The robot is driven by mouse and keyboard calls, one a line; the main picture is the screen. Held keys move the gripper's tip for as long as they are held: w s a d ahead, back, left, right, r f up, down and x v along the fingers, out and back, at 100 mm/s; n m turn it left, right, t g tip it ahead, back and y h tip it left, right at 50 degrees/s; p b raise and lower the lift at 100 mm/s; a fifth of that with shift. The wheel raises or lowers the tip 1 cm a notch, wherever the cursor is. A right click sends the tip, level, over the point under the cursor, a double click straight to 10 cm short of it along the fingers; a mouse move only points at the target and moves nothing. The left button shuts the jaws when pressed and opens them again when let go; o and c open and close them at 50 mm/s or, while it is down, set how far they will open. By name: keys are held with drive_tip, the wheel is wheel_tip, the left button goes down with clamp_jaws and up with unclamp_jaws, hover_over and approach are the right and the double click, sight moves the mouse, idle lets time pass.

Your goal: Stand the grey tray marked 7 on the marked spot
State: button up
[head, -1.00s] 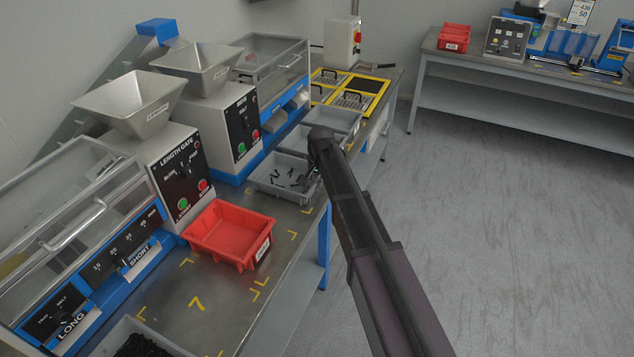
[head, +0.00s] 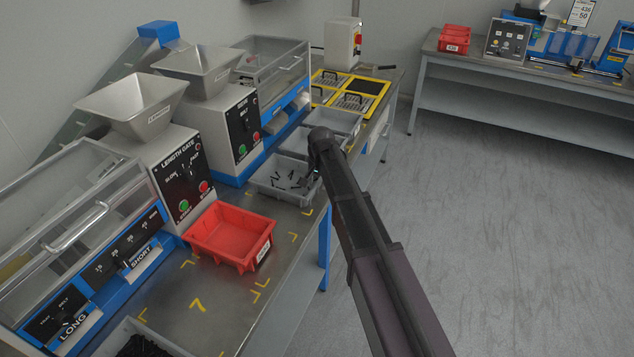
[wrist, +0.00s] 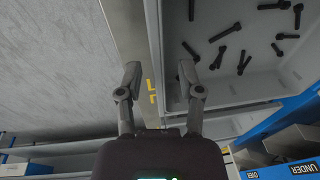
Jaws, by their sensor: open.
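A grey tray (head: 258,186) with several black bolts in it stands on the bench, behind the red bin. My gripper (wrist: 160,72) is open at the tray's aisle-side wall. In the wrist view, one finger is outside the tray's rim (wrist: 172,100) and the other is over its inside; I cannot tell whether they touch it. In the head view, my arm hides most of the gripper. No 7 is readable on this tray. A yellow 7 (head: 197,305) is painted on the bare bench top between yellow corner marks, nearer the camera than the red bin.
The red bin (head: 230,235) stands between the tray and the painted 7. Another grey tray (head: 165,340) with black pieces is at the lower edge. More grey trays (head: 335,120) stand behind. Machines with hoppers line the left side. The floor at right is clear.

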wheel_tip(320, 180, up, 11)
drive_tip(key=s+p, duration=0.1)
drive_tip(key=p, duration=1)
drive_tip(key=shift+s+d+r, duration=0.2)
drive_tip(key=shift+s+d, duration=0.15)
drive_tip(key=shift+d, duration=0.1)
drive_tip(key=s+d+n+g, duration=0.1)
drive_tip(key=s+d+n, duration=0.3)
drive_tip(key=s+d, duration=1.8)
drive_tip(key=shift+s+f+g+h, duration=0.15)
drive_tip(key=shift+s+g+h, duration=0.25)
drive_tip(key=shift+s, duration=0.7)
drive_tip(key=shift+r+p, duration=1.05)
drive_tip(key=shift+r, duration=0.05)
